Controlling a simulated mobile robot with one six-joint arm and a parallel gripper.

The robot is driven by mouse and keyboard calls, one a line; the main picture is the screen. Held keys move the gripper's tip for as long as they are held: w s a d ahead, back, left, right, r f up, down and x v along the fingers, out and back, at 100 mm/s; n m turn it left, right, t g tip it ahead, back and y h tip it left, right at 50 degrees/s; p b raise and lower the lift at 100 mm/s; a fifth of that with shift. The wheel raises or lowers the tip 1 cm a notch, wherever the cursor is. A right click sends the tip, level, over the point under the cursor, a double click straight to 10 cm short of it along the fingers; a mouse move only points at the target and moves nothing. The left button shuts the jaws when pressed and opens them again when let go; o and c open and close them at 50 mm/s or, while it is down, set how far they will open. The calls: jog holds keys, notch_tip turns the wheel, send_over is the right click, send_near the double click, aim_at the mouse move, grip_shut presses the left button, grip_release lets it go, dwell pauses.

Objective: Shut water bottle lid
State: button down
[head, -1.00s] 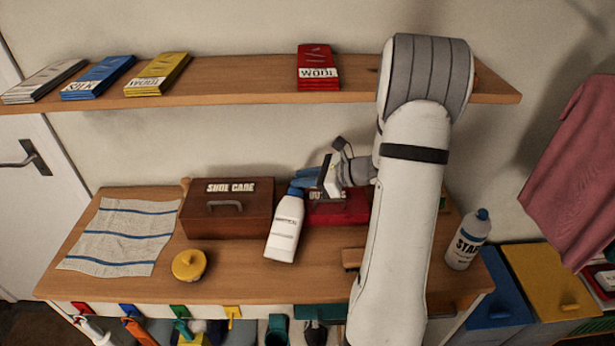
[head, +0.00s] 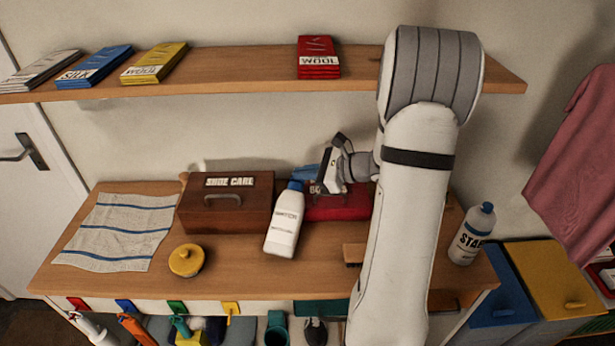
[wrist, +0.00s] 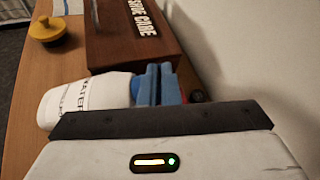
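A brown "SHOE CARE" box (head: 225,205) stands left of the bottle, a red box (head: 338,207) behind it to the right. A yellow tin (head: 186,260) and a striped cloth (head: 118,232) lie left. Another blue-capped bottle (head: 472,236) stands right. A shelf (head: 230,72) runs above.

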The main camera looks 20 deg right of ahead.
dwell(0.3)
jog(key=c, duration=1.6)
grip_release()
jog(key=shift+c, duration=0.2)
jog(key=v, duration=0.7)
jog(key=shift+s+d+b, duration=0.2)
jog(key=shift+s+b, duration=0.15)
jog(key=shift+b, duration=0.1)
jog(key=shift+r, duration=0.1)
